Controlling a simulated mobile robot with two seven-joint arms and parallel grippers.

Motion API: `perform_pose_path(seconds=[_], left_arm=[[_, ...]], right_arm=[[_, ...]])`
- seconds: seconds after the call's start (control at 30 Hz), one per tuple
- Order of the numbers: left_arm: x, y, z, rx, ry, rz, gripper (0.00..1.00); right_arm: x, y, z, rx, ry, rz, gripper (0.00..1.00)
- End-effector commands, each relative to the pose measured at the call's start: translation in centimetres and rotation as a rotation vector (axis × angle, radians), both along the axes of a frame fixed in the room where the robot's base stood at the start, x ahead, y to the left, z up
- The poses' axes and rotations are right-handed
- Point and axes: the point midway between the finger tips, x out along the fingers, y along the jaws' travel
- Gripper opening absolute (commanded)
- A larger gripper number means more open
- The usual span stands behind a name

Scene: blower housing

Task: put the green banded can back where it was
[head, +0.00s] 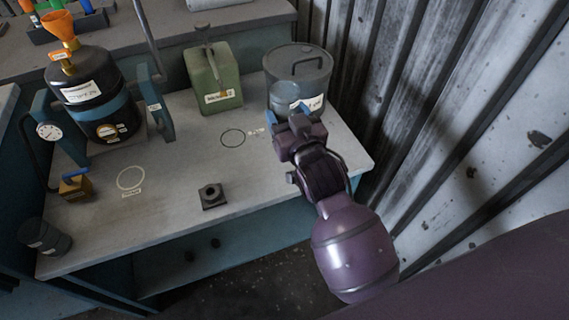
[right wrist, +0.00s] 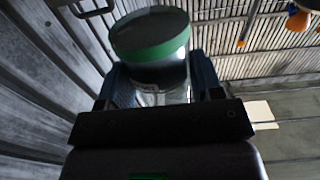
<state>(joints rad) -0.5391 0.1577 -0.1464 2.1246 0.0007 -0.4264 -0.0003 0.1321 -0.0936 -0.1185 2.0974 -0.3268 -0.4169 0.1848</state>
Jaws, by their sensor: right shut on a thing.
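My right gripper (head: 290,118) is shut on the green banded can, above the right end of the bench (head: 175,225). In the right wrist view the can (right wrist: 150,40) stands up between the blue fingers (right wrist: 160,85), with a wide green band near its end. A dark ring (head: 232,138) and a pale labelled ring (head: 130,178) are marked on the bench, both empty. My left gripper is not in view.
A green jerrycan (head: 212,78) stands left of the bucket. A black tank with an orange funnel (head: 62,28) is at the left. A black block with a hole (head: 212,196) sits near the front edge. A corrugated wall (head: 450,110) bounds the right.

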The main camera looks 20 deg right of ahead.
Motion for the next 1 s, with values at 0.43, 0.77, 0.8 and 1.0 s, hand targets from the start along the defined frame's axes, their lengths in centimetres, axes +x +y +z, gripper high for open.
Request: perform_pose_path(seconds=[0.43, 0.77, 0.8, 1.0], left_arm=[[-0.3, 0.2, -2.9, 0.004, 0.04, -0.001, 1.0], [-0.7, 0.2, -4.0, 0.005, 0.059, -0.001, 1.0], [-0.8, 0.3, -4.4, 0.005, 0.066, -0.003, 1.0], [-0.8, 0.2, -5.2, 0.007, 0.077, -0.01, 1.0]], right_arm=[[-0.1, 0.0, -9.6, 0.001, 0.01, -0.001, 0.32], [-0.1, 0.0, -12.5, 0.001, 0.009, -0.001, 0.32], [-0.1, 0.0, -13.3, 0.0, 0.01, -0.001, 0.32], [-0.1, 0.0, -15.9, 0.003, 0.008, -0.001, 0.32]])
